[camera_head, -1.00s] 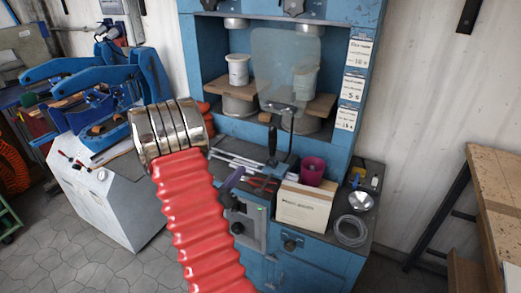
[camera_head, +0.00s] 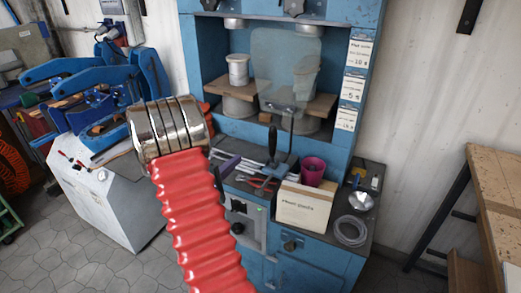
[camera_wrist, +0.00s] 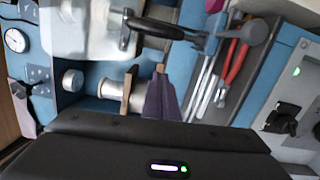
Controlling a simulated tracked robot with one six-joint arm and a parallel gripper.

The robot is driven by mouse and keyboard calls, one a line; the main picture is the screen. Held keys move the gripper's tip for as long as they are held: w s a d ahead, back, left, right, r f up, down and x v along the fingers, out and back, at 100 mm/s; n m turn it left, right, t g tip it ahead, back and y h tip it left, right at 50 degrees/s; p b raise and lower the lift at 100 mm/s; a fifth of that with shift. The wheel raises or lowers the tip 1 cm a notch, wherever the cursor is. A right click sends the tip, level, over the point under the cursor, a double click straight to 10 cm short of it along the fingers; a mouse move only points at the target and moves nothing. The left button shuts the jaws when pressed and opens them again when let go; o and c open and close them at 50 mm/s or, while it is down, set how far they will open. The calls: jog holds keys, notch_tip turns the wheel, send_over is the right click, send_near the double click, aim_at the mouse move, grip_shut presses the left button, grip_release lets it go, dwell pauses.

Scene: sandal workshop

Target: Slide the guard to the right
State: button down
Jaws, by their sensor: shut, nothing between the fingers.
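The guard (camera_head: 285,60) is a clear, greyish panel in front of the opening of the blue press. In the wrist view my gripper (camera_wrist: 164,72) is shut and empty. My red ribbed arm hides part of the press front.
Behind the guard are white spools (camera_head: 238,70) on wooden boards. A black-handled lever (camera_head: 272,139), red pliers (camera_wrist: 233,62), a magenta cup (camera_head: 312,173) and a cardboard box (camera_head: 303,207) crowd the bench below. A wire coil (camera_head: 350,230) lies at right.

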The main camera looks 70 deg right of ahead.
aim_at(275, 143)
dwell(0.3)
jog(key=s+d, duration=0.5)
jog(key=d, duration=0.5)
jog(key=shift+s+r, duration=0.3)
jog(key=shift+s, duration=0.05)
dwell(0.3)
